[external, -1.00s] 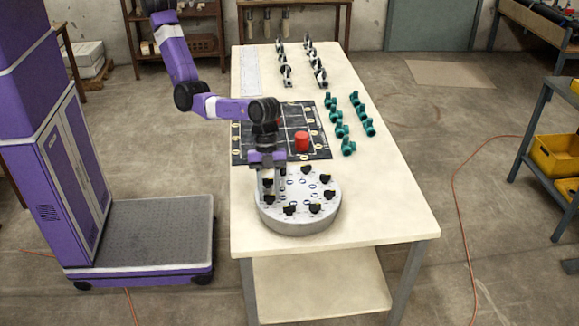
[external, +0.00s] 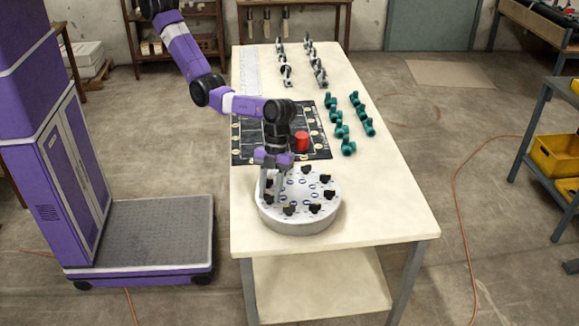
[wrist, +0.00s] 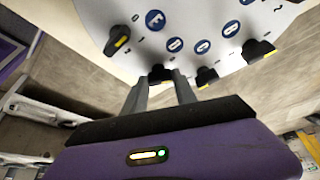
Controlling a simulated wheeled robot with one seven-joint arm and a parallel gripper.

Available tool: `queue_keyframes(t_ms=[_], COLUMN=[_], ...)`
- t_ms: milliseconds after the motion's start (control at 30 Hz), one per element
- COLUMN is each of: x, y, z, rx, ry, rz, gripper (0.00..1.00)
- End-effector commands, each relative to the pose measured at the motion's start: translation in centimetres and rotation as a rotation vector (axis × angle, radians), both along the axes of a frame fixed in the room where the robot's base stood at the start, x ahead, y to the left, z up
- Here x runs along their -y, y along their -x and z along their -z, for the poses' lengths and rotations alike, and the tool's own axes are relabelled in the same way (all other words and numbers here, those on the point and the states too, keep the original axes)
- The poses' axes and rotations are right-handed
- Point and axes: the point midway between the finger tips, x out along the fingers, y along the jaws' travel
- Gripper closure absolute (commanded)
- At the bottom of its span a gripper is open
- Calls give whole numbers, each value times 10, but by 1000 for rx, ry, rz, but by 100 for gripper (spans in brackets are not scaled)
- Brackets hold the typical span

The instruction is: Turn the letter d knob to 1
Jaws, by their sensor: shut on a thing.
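A round grey-white dial plate (external: 300,228) stands on the near end of the table and carries several black knobs with yellow marks. In the wrist view, blue letter discs show on the plate, among them the D disc (wrist: 175,45). The black letter d knob (wrist: 160,71) sits just in front of that disc. My gripper (wrist: 162,76) is shut on this knob, with a grey finger on either side. Its mark is hidden, so I cannot tell its setting. In the external view my gripper (external: 274,184) reaches down over the plate's left rear part.
The E knob (wrist: 121,40) and the C knob (wrist: 206,76) stand close on either side of my fingers. A red cylinder (external: 302,141) stands on the dark mat (external: 313,153) behind the plate. Several green fittings (external: 348,148) lie to the right.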

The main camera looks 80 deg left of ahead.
Motion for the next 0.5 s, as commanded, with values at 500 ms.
queue_keyframes(t_ms=[500], x=[2], y=[-3], z=[3], rx=[1], ry=[1], rz=[431], gripper=[100])
